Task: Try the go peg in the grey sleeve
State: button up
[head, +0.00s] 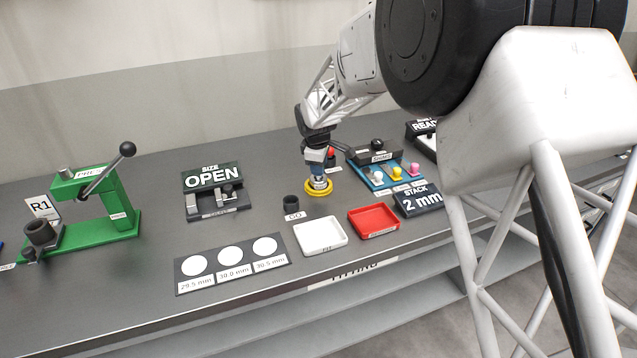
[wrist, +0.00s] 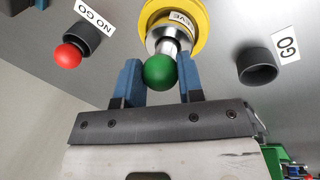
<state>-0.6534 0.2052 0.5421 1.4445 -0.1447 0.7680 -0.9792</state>
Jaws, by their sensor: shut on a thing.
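The go peg (wrist: 159,72) has a green ball knob and a silver shaft. My gripper (wrist: 160,84) has its blue fingers shut on it, one on each side of the knob. The grey sleeve (wrist: 154,40) sits in a yellow ring base (wrist: 202,22). The peg's shaft lines up with the sleeve's opening and its far end is hidden there; I cannot tell how deep it is. In the head view my gripper (head: 318,172) is right over the yellow base (head: 319,194). The dark GO holder (wrist: 257,67) is empty.
The NO GO holder (wrist: 82,40) with a red-knobbed peg is near the sleeve. A white tray (head: 320,236) and a red tray (head: 375,221) lie in front. A blue shim rack (head: 370,170) stands right; a green press (head: 100,205) stands far left.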

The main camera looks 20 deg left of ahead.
jog(key=shift+v, duration=0.95)
jog(key=shift+w+r, duration=0.2)
jog(key=shift+r, duration=0.85)
jog(key=shift+r, duration=0.35)
jog(key=shift+r, duration=0.35)
jog(key=shift+r, duration=0.25)
